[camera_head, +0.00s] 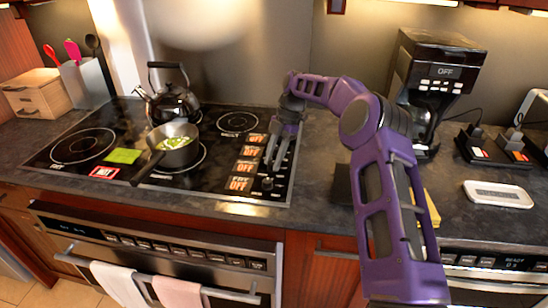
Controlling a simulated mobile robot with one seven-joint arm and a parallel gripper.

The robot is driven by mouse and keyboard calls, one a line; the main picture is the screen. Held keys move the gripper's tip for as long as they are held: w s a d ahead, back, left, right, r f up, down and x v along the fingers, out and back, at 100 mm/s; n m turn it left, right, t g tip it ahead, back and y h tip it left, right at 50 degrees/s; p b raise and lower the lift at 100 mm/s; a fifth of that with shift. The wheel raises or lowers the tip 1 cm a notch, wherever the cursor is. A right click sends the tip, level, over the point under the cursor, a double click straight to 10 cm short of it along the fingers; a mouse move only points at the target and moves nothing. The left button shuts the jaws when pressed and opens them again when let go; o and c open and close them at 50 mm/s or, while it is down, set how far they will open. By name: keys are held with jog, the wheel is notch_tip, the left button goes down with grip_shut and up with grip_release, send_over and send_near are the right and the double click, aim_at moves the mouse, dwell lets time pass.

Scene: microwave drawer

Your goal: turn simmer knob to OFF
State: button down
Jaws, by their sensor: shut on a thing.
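The black cooktop (222,186) has a column of stove knobs along its right side. Several orange labels reading OFF (244,168) stand beside them, and a front knob (267,184) shows clear of my gripper. My gripper (275,163) reaches down over this column from behind, with its fingers shut on a stove knob. The fingers mostly hide that knob, and its pointer cannot be seen. I cannot make out which knob is the simmer knob, as the label text is too small.
A saucepan (176,153) with green food sits on a middle burner, its handle toward the front. A kettle (175,102) stands behind it. A coffee maker (437,85) stands right of my arm. Towels (119,283) hang on the oven handle below.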

jog(key=n, duration=0.2)
jog(key=n+g+h, duration=0.1)
jog(key=n, duration=0.1)
jog(key=shift+w+a+n+h, duration=0.1)
jog(key=shift+n+h, duration=0.2)
dwell(0.3)
jog(key=c, duration=0.5)
grip_release()
jog(key=shift+c, duration=0.2)
